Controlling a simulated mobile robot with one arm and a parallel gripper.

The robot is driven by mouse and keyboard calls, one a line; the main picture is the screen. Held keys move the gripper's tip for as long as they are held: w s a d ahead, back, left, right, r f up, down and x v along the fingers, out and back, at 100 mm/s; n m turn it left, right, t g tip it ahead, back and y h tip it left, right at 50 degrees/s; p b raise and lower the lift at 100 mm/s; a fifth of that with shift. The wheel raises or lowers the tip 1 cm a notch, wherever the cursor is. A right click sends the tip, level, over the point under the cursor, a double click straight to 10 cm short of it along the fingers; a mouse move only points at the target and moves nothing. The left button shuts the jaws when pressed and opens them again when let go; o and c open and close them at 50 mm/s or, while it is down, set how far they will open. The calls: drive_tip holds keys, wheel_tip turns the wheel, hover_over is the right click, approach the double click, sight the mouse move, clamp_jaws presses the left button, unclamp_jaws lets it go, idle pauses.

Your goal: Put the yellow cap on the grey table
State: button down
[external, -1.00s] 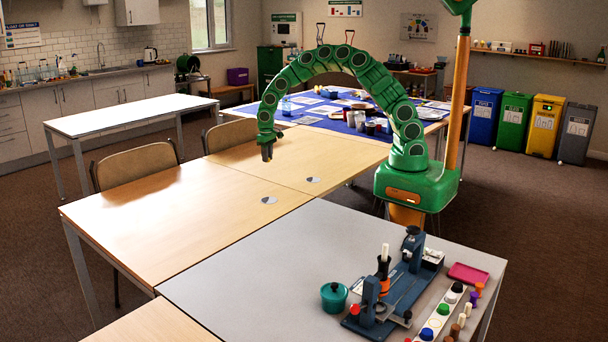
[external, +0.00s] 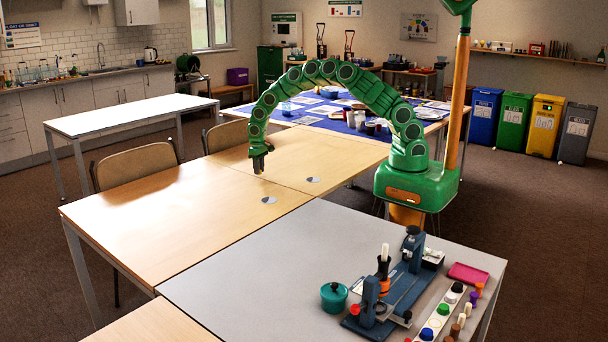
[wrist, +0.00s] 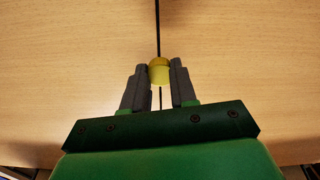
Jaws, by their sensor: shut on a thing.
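The yellow cap (wrist: 160,75) is between the two dark fingers of my gripper (wrist: 161,80) in the wrist view; its far end is a darker orange-yellow. My gripper is shut on it. In the external view my gripper (external: 259,165) points down and hangs above the wooden tables (external: 150,210), near the seam between them. The cap is too small there to make out clearly. The grey table (external: 250,265) stands at the front, adjoining the wooden tables. My gripper is apart from it, on its far side.
On the grey table's right stand a blue press (external: 395,285), a teal pot (external: 334,297), a magenta tray (external: 468,273) and a strip with several coloured caps (external: 436,322). The grey table's left and middle are bare. A chair (external: 135,166) stands at the wooden tables' far edge.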

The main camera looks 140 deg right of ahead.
drive_tip(key=shift+f, duration=0.95)
drive_tip(key=shift+f, duration=0.1)
drive_tip(key=c, duration=0.9)
unclamp_jaws()
